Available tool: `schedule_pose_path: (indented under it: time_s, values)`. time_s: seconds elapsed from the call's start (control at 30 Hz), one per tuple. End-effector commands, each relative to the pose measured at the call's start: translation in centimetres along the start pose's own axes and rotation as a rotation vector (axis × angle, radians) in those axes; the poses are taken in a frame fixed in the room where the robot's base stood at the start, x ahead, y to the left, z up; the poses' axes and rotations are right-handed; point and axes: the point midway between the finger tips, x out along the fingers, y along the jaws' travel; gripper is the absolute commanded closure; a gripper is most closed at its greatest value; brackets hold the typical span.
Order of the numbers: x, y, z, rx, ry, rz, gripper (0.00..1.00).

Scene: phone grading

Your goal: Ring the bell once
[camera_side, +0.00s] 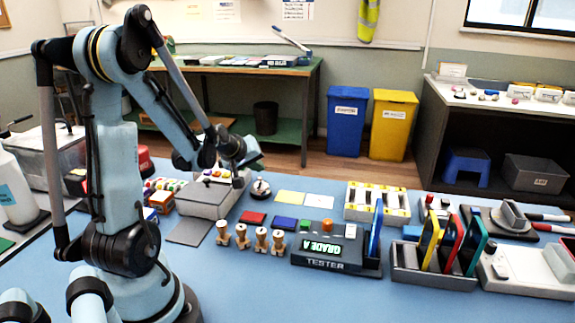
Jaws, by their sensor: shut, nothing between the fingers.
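The bell (260,188) looks like a small pale dome on a dark base. It stands on the blue table, right of a grey box and behind the coloured pads. My gripper (254,163) is up and slightly left of the bell in the picture, with a visible gap between them. The gripper is small and dark here, shut and empty. Nothing hides the bell.
The grey box (206,200) stands close left of the bell. In front are red, blue and green pads (252,217) and several wooden stamps (241,236).

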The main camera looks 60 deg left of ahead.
Motion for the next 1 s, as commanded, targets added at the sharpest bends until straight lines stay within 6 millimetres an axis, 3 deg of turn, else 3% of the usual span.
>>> schedule_pose_path:
  time_s: [1.0]
  values:
    - [0.60,-0.43,0.43,0.000,0.000,0.000,1.00]
